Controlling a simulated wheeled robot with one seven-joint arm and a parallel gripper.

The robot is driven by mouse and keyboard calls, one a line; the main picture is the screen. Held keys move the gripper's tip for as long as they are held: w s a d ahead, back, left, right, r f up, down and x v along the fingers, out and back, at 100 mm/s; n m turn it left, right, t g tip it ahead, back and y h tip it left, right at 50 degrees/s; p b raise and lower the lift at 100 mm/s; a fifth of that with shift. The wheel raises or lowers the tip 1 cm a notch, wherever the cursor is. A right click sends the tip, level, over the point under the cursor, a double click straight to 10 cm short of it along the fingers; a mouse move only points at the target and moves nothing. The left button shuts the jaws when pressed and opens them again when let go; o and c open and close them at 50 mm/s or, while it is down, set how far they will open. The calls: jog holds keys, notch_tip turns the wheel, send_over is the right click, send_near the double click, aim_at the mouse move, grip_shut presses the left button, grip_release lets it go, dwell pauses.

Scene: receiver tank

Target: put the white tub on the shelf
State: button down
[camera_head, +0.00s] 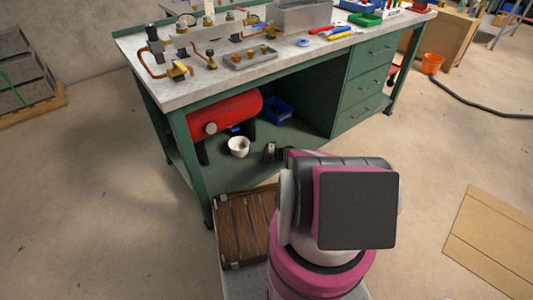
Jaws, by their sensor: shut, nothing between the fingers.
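The white tub (238,147) stands upright on the green lower shelf (265,168) of the workbench, near its front edge and in front of the red tank. My gripper (270,151) shows as a small dark shape just right of the tub, with a gap between them. It is shut and empty. My arm hides part of the gripper and the shelf to its right.
A red tank (225,116) lies behind the tub, with a blue bin (277,109) to its right. Green drawers (365,78) bound the right side. The bench top (205,86) overhangs the shelf.

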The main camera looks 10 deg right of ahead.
aim_at(246, 142)
jog(key=shift+w+a, duration=0.7)
jog(key=shift+w, duration=0.3)
jog(key=shift+w+a, duration=0.7)
jog(key=shift+w, duration=0.25)
jog(key=w+a, duration=0.1)
jog(key=w, duration=0.1)
jog(key=w+a, duration=0.1)
jog(key=w, duration=0.1)
jog(key=w+a, duration=0.1)
jog(key=w, duration=0.1)
jog(key=shift+w+a, duration=0.2)
jog(key=shift+w, duration=0.1)
jog(key=shift+s, duration=0.1)
jog(key=shift+s+d, duration=0.1)
jog(key=shift+s, duration=0.2)
jog(key=s+d, duration=0.2)
jog(key=s, duration=0.1)
jog(key=shift+s+d, duration=0.15)
jog(key=shift+s, duration=0.05)
jog(key=v, duration=0.9)
jog(key=shift+w+d, duration=0.1)
jog(key=shift+d, duration=0.05)
